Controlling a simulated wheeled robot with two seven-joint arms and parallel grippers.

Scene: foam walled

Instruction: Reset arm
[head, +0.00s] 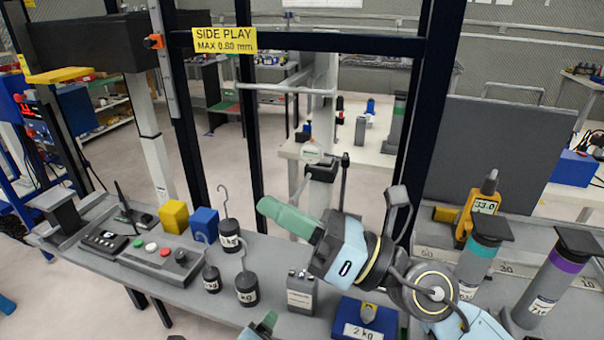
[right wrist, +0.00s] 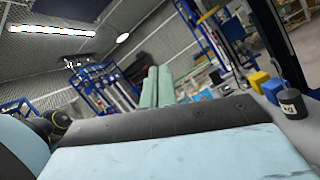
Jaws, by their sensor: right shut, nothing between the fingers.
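My right gripper (head: 272,208) reaches in from the lower right in the head view, its green fingers together and pointing left above the grey bench. Nothing is between the fingers. The right wrist view shows the same two green fingers (right wrist: 157,85) side by side, pointing away from the camera. A small green tip, which looks like part of my left gripper (head: 265,323), shows at the bottom edge of the head view; most of it is out of frame, so its opening cannot be seen.
Black hooked weights (head: 247,290) stand on the bench (head: 100,220) left of my right arm. Nearby are a yellow block (head: 174,216), a blue block (head: 204,223) and a button box (head: 160,262). A blue 2 kg block (head: 366,318) lies below the arm. Capped cylinders (head: 484,255) stand right. Dark frame posts (head: 250,150) rise behind.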

